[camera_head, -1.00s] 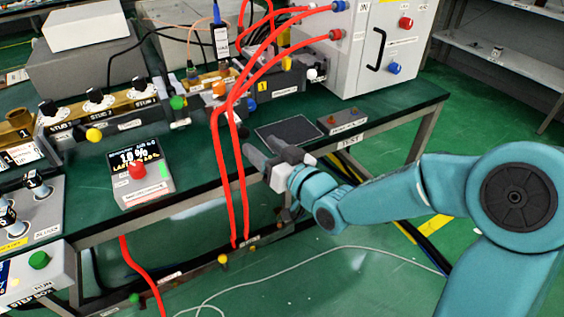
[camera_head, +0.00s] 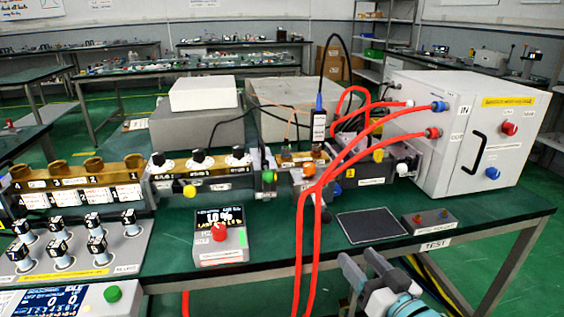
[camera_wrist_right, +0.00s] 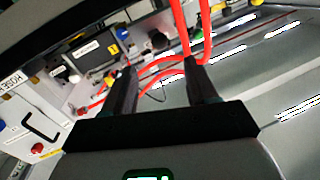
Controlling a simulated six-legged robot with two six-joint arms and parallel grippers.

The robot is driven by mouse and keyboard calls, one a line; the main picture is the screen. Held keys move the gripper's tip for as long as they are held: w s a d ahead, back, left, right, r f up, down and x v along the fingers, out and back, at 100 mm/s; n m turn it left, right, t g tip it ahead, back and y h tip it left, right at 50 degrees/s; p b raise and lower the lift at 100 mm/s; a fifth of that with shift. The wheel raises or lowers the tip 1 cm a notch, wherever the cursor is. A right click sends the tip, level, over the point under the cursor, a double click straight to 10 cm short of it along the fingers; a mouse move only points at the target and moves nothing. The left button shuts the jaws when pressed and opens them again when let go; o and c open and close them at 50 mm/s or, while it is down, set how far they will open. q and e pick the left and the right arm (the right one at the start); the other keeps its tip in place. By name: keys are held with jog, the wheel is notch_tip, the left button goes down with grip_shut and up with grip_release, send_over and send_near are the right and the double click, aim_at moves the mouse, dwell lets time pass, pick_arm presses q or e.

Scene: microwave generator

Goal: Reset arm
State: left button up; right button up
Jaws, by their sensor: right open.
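My right gripper (camera_head: 364,264) shows at the bottom of the head view, in front of the bench's front edge and below the black mat (camera_head: 370,225). Its two grey fingers are apart with nothing between them. In the right wrist view the dark fingers (camera_wrist_right: 160,78) are also spread, with red hoses in the background beyond them. Only the end of my teal right arm (camera_head: 395,303) shows. My left arm and gripper are not in view.
The green bench holds a white cabinet (camera_head: 470,125) at the right, a small display box (camera_head: 220,240), a two-button box (camera_head: 430,221) and valve stations. Red hoses (camera_head: 308,225) hang over the front edge left of my gripper. Other benches stand behind.

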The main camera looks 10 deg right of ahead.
jog(key=s+a+f+m+g, duration=0.1)
jog(key=a+f+g, duration=0.2)
jog(key=f, duration=0.8)
jog(key=s+a+f+g, duration=0.1)
jog(key=a+f+g, duration=0.25)
jog(key=f, duration=0.85)
jog(key=s+a+f+m+g, duration=0.1)
jog(key=s+a+f+g, duration=0.1)
jog(key=s+f+g, duration=0.5)
jog(key=s+a+f+m+g, duration=0.1)
jog(key=s+a+f+g, duration=0.15)
jog(key=s+f, duration=0.8)
notch_tip(320, 180, up, 21)
jog(key=p, duration=1.9)
jog(key=shift+d+n+g+p, duration=0.3)
jog(key=shift+d+g+p, duration=0.1)
jog(key=shift+d, duration=0.05)
jog(key=shift+f, duration=0.2)
